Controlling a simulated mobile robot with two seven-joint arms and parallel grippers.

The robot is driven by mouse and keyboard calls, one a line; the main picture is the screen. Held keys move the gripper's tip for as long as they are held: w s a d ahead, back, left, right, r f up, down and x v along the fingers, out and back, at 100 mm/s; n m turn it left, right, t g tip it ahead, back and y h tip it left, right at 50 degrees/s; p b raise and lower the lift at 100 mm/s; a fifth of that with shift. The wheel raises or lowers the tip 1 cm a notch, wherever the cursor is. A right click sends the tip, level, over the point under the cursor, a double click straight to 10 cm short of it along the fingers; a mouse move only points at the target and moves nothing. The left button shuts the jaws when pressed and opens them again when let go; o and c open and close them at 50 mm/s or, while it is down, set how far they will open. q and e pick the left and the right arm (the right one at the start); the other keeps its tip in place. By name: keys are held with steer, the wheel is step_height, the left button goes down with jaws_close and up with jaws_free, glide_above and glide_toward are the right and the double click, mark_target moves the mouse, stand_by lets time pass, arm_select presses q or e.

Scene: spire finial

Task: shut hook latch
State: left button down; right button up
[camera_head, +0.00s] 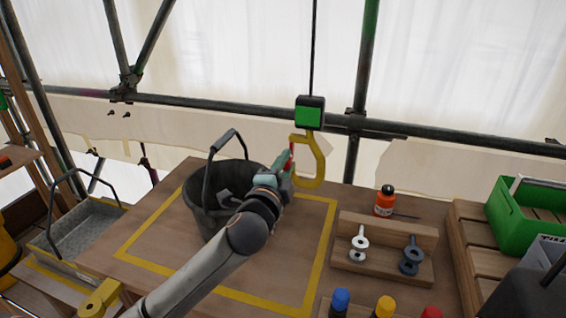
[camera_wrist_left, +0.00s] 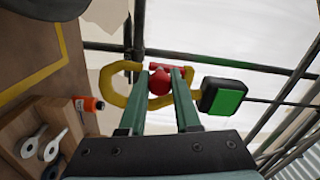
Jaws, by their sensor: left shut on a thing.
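A yellow hook (camera_head: 319,165) hangs below a black and green block (camera_head: 310,112) on a dark line. It also shows in the left wrist view (camera_wrist_left: 112,82), with the block (camera_wrist_left: 222,97) to its right. The hook's red latch (camera_wrist_left: 159,81) has a round knob and a short bar by the hook's opening. My left gripper (camera_head: 286,163) is at the hook's left side. In the left wrist view its two fingers (camera_wrist_left: 164,76) are shut on the red latch knob. I cannot tell whether the latch meets the hook tip. My right gripper is not in view.
A dark bucket (camera_head: 194,197) with a raised handle stands behind my left arm inside a yellow outline on the table (camera_head: 155,230). A wooden rack (camera_head: 345,262) with eye bolts, an orange bottle (camera_head: 385,201) and a green crate (camera_head: 517,225) are to the right. Scaffold tubes run behind.

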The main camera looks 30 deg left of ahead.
arm_select(q)
steer(key=shift+d+n, duration=0.1)
steer(key=shift+n, duration=0.2)
steer(key=c, duration=0.6)
jaws_free()
steer(key=shift+v, duration=6.25)
